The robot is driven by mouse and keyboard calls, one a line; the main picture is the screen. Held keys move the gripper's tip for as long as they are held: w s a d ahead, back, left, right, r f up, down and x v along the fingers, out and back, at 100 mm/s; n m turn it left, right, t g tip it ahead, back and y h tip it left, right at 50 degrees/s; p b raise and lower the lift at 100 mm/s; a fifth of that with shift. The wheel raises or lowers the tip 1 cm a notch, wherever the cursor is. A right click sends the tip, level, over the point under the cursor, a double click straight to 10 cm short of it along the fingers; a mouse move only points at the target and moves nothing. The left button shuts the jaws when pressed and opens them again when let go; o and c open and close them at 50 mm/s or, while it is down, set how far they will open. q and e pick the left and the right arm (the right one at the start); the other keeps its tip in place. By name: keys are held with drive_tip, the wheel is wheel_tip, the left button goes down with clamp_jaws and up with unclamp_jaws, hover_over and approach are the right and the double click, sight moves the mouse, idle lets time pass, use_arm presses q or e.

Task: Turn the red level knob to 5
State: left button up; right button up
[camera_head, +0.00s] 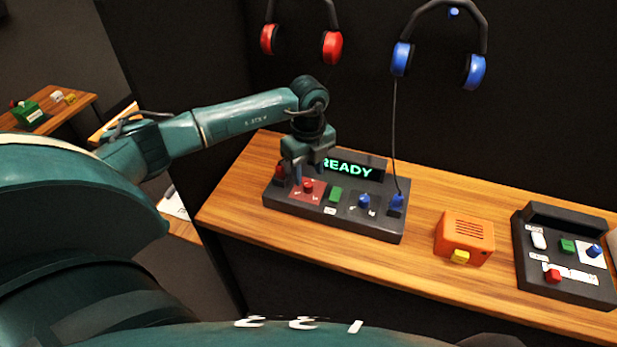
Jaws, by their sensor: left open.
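The red level knob (308,185) sits on a red square plate at the left part of a dark grey panel (335,221) on the wooden table. The marks around the knob are too small to read. My left gripper (302,178) is open, pointing down over the red knob, with its fingers close around or just above it; I cannot tell whether they touch it. The panel's display (347,168) shows "READY" in green, its left end partly hidden by my gripper. My right gripper is not in view.
The panel also holds a green button (335,195), a blue knob (364,201) and a blue plug (397,201) with a cable. An orange box (464,236) and a second dark panel (563,284) stand to the right. Red and blue headphones (402,57) hang behind.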

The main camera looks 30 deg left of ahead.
sight(309, 183)
use_arm(q)
drive_tip(key=shift+f, duration=1.9)
drive_tip(key=shift+c, duration=0.5)
clamp_jaws()
